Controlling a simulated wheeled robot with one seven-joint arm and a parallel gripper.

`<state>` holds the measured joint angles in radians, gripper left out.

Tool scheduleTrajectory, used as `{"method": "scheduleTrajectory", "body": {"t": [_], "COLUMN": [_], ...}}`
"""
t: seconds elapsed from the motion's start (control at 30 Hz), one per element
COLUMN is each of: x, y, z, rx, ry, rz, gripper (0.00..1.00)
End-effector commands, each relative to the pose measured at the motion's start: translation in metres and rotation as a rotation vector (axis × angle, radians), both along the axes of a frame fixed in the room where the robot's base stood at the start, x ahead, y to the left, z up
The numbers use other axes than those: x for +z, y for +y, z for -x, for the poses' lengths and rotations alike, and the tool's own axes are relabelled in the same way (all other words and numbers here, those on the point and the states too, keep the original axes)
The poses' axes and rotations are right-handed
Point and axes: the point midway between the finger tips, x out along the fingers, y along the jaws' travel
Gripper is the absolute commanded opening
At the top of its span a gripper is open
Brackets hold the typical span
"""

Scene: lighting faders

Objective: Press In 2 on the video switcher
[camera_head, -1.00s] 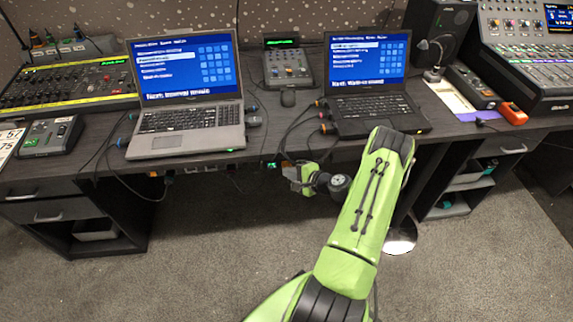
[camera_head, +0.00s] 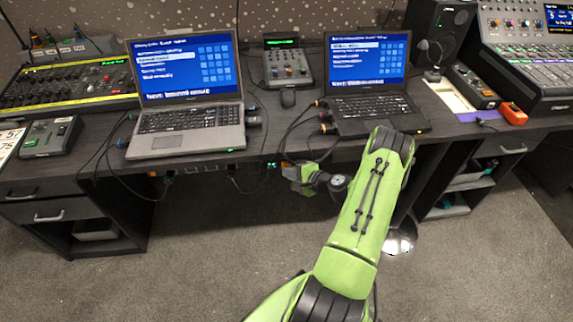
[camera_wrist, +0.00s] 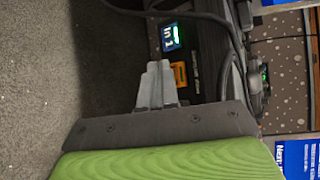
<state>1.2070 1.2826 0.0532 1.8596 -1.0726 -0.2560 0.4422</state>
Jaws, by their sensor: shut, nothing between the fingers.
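In the wrist view, my gripper (camera_wrist: 157,82) is shut and empty, its grey fingers pointing up the picture along the front of a dark panel. On the panel is a small lit display (camera_wrist: 171,37) that reads "In 1", turned sideways. An orange-framed part (camera_wrist: 180,75) sits just right of the fingertips. I cannot make out a label "In 2"; the fingers may cover part of the panel. I cannot tell whether they touch it. In the head view, my gripper (camera_head: 297,178) is small, by the desk's front edge, its fingers not clear.
A left laptop (camera_head: 188,118) and a right laptop (camera_head: 370,112) stand on the dark desk (camera_head: 270,143). Cables (camera_wrist: 185,15) run near the panel in the wrist view. A small mixer (camera_head: 288,68) stands between the laptops. Open grey carpet (camera_head: 200,260) lies in front.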

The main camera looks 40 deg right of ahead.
Motion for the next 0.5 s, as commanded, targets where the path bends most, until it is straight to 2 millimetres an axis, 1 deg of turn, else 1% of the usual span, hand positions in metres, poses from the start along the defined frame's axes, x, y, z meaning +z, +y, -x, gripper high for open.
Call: {"method": "scheduleTrajectory", "body": {"t": [0.2,0.5], "x": [-0.0001,-0.0001], "y": [-0.0003,-0.0050], "z": [-0.0005,-0.0070], "rx": [0.000,0.001], "ry": [0.000,0.001], "rz": [0.000,0.001], "gripper": [0.00,0.00]}}
